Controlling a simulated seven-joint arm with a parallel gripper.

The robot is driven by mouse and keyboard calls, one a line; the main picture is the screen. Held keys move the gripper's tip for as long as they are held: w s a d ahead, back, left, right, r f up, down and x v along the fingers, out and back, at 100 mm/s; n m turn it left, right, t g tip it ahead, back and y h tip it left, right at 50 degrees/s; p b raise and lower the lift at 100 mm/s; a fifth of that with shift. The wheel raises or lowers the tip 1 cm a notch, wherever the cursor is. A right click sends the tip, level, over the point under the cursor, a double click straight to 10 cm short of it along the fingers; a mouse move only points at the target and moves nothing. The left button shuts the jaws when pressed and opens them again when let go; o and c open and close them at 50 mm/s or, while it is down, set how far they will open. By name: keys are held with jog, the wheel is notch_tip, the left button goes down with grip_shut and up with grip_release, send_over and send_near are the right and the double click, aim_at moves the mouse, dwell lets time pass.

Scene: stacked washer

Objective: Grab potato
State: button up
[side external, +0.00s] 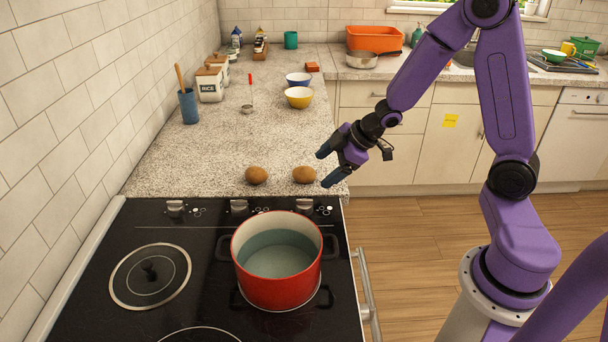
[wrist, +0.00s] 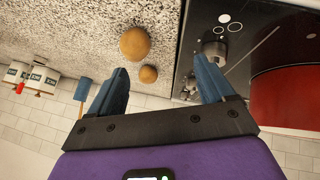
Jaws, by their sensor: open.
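Two brown potatoes lie on the speckled counter (side external: 210,160) near the stove's edge. The right potato (side external: 304,174) is the closer one to my gripper (side external: 324,168); the left potato (side external: 256,175) is farther off. In the wrist view, the larger-looking potato (wrist: 135,43) lies beyond the fingertips, and the smaller-looking one (wrist: 148,74) shows between the blue fingers. My gripper (wrist: 162,75) is open and empty, its fingers spread just right of the right potato in the side view.
A red pot (side external: 279,285) stands on the black stove (side external: 95,230), close in front of the potatoes. Bowls, a ladle (side external: 248,105), canisters and a blue utensil cup (side external: 188,106) stand farther back.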

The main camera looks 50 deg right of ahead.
jog(key=shift+t+y, duration=0.4)
jog(key=shift+y, duration=0.5)
jog(key=d+f, duration=0.1)
jog(key=w+d, duration=0.1)
jog(key=d, duration=0.1)
jog(key=d+f, duration=0.1)
jog(key=d, duration=0.1)
jog(key=shift+w+f, duration=0.15)
jog(key=shift+f, duration=0.2)
jog(key=s+d+f+y, duration=0.1)
jog(key=d+y, duration=0.1)
jog(key=d, duration=0.2)
jog(key=m+t+y, duration=0.2)
jog(key=t+y, duration=0.1)
jog(key=y, duration=0.1)
send_near(313, 173)
jog(key=shift+t, duration=0.3)
jog(key=w+a, duration=0.1)
jog(key=w+f, duration=0.1)
jog(key=w+a, duration=0.1)
jog(key=w, duration=0.1)
jog(key=shift+w+a+f, duration=0.1)
jog(key=shift+a+f, duration=0.25)
jog(key=shift+x, duration=2.5)
jog(key=shift+a+f, duration=0.1)
jog(key=shift+f, duration=0.05)
jog(key=c, duration=1.2)
